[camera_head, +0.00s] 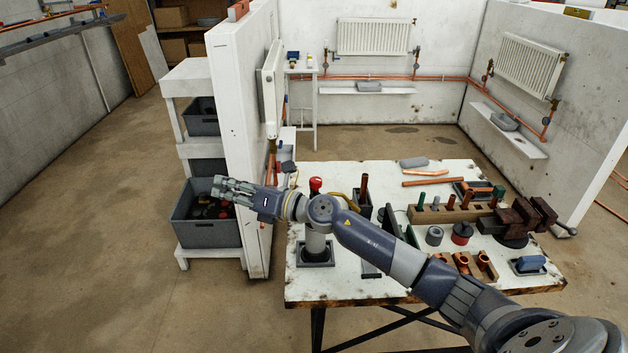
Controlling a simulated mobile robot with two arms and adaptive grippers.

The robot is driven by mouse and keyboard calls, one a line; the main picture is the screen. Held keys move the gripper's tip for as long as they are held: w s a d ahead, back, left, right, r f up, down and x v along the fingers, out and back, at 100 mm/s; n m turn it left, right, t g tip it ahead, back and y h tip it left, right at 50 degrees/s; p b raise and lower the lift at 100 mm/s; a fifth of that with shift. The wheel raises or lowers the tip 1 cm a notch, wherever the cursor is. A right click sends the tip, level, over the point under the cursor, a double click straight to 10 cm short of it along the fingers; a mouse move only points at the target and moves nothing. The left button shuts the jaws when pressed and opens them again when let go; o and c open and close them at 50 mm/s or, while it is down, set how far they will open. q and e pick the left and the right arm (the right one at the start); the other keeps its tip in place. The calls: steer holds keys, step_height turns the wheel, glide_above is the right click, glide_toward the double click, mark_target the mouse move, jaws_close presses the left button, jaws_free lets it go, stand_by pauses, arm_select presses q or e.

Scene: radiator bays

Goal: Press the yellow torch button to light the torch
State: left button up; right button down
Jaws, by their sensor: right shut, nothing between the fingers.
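A torch with a red top (316,184) appears to stand upright near the left end of the white workbench (345,290). A pale cylinder (316,245) in a dark square holder shows below my wrist and seems to be its lower part. My arm crosses in front of its middle. I cannot make out the yellow button. My right gripper (218,188) is shut and empty. It points left, past the bench's left edge, and appears in front of the grey bin on the shelf. It is well left of the torch. My left gripper is not in view.
A vise (520,218), copper fittings (463,262) and several tools crowd the bench's right half. A white partition wall (240,120) stands behind the gripper, beside a shelf with a grey bin (205,234). Radiators hang behind. The floor at left is clear.

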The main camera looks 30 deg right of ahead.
steer(key=d+r+n+g+h, duration=0.1)
steer(key=d+n+g+h, duration=0.1)
steer(key=d, duration=0.6)
steer(key=d+r+n+g+h, duration=0.1)
steer(key=d+n+h, duration=0.3)
steer(key=d, duration=0.4)
steer(key=w+d+r+n+g+h, duration=0.1)
steer(key=d+r+n+g+h, duration=0.1)
steer(key=d, duration=0.5)
steer(key=r+n+h, duration=0.1)
steer(key=n, duration=0.1)
steer(key=shift+d+n+g, duration=0.3)
steer(key=shift+d+n, duration=0.1)
step_height(320, 180, down, 9)
steer(key=b, duration=0.6)
steer(key=shift+f, duration=0.35)
